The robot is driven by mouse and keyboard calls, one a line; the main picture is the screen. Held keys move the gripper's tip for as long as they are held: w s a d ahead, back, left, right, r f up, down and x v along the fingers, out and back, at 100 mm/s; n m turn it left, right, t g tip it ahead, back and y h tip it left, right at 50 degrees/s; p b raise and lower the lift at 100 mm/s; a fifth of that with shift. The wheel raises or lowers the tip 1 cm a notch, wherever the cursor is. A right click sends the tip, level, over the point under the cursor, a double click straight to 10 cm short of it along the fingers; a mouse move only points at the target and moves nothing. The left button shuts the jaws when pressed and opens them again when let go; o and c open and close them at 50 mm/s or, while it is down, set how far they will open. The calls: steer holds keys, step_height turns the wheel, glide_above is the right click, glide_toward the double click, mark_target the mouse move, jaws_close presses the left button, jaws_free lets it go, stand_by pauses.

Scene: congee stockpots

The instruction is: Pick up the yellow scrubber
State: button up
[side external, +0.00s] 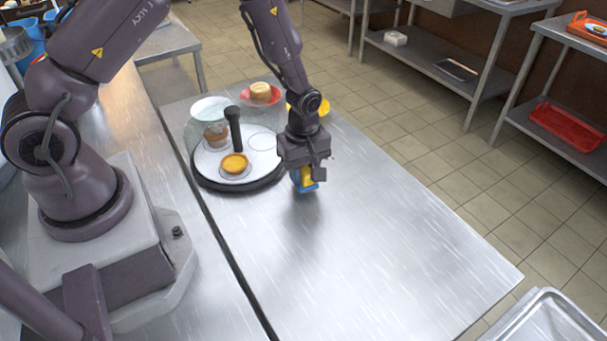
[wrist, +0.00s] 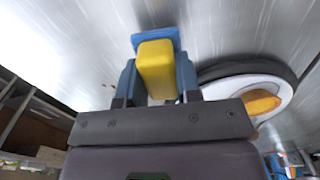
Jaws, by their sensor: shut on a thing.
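The yellow scrubber (side external: 306,177) is at my gripper (side external: 305,172), to the right of the round black-rimmed tray in the side external view. It has a yellow body and a blue part at its lower end. In the wrist view the yellow scrubber (wrist: 155,68) sits between the two blue-grey fingers of my gripper (wrist: 157,75), which are shut on it. Its blue end points away from the wrist, toward the metal table. A dark shadow lies on the table below it; I cannot tell the exact gap.
The round tray (side external: 205,184) holds a black upright handle (side external: 234,128), a tart (side external: 235,163) and other food close left of my gripper. A red bowl (side external: 261,94) and a yellow dish (side external: 322,105) stand behind. The metal table (side external: 400,240) is clear to the right and front.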

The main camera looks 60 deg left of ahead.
steer(key=s+r, duration=1.1)
steer(key=s, duration=0.3)
steer(key=shift+d+r, duration=0.25)
